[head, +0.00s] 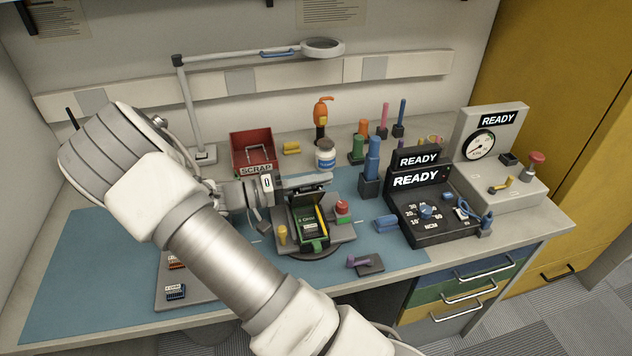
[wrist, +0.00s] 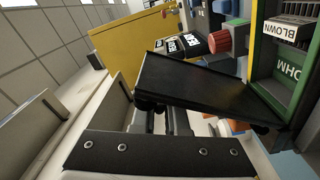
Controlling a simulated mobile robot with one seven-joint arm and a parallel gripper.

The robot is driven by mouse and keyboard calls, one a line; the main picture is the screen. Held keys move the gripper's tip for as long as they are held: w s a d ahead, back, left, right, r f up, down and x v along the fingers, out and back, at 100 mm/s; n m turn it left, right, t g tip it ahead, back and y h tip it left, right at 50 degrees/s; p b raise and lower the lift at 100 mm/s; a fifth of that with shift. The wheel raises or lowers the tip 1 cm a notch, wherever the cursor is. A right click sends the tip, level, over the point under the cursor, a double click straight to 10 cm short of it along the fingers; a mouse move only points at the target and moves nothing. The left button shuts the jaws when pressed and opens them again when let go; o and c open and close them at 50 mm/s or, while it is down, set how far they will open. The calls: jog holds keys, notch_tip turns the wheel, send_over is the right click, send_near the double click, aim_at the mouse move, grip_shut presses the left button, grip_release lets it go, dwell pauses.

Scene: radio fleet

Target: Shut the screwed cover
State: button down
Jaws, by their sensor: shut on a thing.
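The green radio unit (head: 308,230) stands open in a grey fixture (head: 340,232) on the bench. In the wrist view its green and yellow body (wrist: 290,75) is at the right, with labels reading BLOWN and OHM. The cover (wrist: 200,88) is a dark flat plate, standing open from the unit's near side in the wrist view. My gripper (wrist: 163,120) is shut on the outer edge of the cover; the plate hides part of the fingertips.
A red knob (head: 342,208) and a yellow peg (head: 282,234) stand on the fixture beside the unit. The red SCRAP bin (head: 252,150) and a white jar (head: 325,155) are behind. The blue mat (head: 95,250) is clear at left.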

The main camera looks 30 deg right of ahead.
aim_at(322, 194)
jog(key=s+m+b, duration=0.1)
jog(key=f+m+b, duration=0.1)
jog(key=s+m+b, duration=0.1)
jog(key=shift+s+a+f+m, duration=0.35)
jog(key=shift+a+m, duration=0.05)
jog(key=shift+s+a+f+m+g+b, duration=0.15)
jog(key=shift+s+f+m+b, duration=0.3)
jog(key=shift+m+b, duration=0.3)
jog(key=shift+s+a+f+m+g+b, duration=0.15)
jog(key=shift+s+f+m+b, duration=0.25)
jog(key=shift+m+b, duration=0.35)
jog(key=shift+d+r, duration=0.1)
jog(key=c, duration=0.9)
grip_release()
jog(key=shift+c, duration=0.2)
jog(key=shift+p+v, duration=0.4)
jog(key=shift+v, duration=3.35)
jog(key=shift+c, duration=0.3)
